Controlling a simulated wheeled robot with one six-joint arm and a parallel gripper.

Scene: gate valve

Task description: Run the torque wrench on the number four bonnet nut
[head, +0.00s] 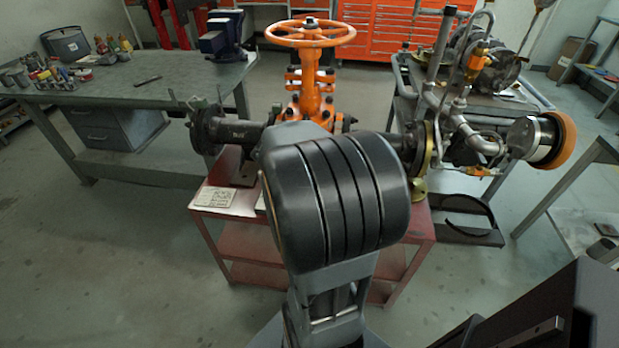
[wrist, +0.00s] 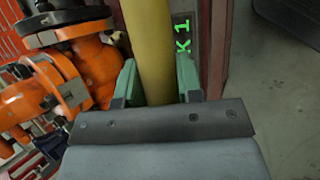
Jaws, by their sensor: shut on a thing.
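In the wrist view, my gripper (wrist: 157,78) has its two green fingers closed on either side of a thick yellow bar (wrist: 148,28). It may be the torque wrench's handle; its ends are out of view. The orange gate valve (head: 309,98) stands upright in the head view, with an orange handwheel (head: 309,31) on top. Its orange body and dark flanges also show at left in the wrist view (wrist: 96,66). I cannot make out which bonnet nut is number four. In the head view, my own arm hides the gripper and part of the valve.
The valve's pipe runs over a red cart (head: 232,199). A workbench (head: 120,95) with tools and a blue vise (head: 222,38) stands at left. Pipework with a round gauge-like part (head: 532,138) stands at right. Orange drawers (head: 383,27) are behind. Floor at front left is clear.

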